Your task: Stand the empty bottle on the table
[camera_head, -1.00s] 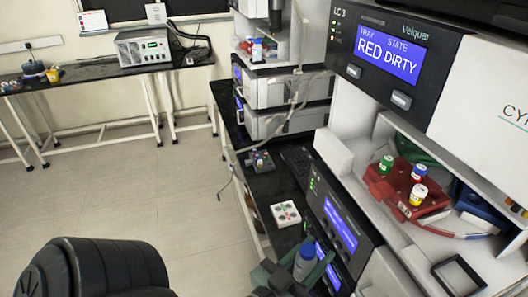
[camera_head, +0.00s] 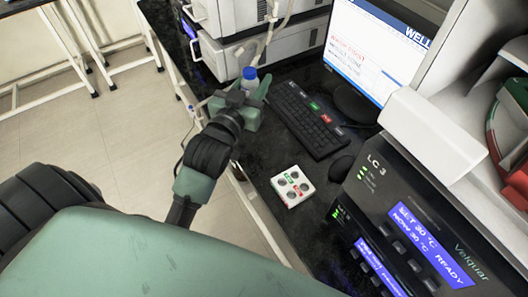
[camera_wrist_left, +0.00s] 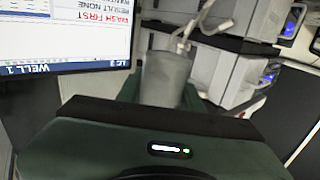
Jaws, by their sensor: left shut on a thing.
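The bottle (camera_head: 251,86), pale with a blue cap, is held upright or nearly so in my left gripper (camera_head: 243,97). The gripper's green fingers close around its body, hiding its lower part. In the left wrist view the bottle (camera_wrist_left: 165,78) shows as a grey translucent body beyond the gripper (camera_wrist_left: 160,112). The gripper is over the dark bench top (camera_head: 256,162), left of the keyboard. I cannot tell whether the bottle's base touches the bench. Whether the bottle is empty cannot be made out. My right gripper is not in view.
A keyboard (camera_head: 306,118), a mouse (camera_head: 341,168) and a white plate with round wells (camera_head: 292,186) lie on the bench. A monitor (camera_head: 384,48) stands behind. White instruments (camera_head: 232,60) are just beyond the gripper. Another table's legs (camera_head: 72,45) show far left.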

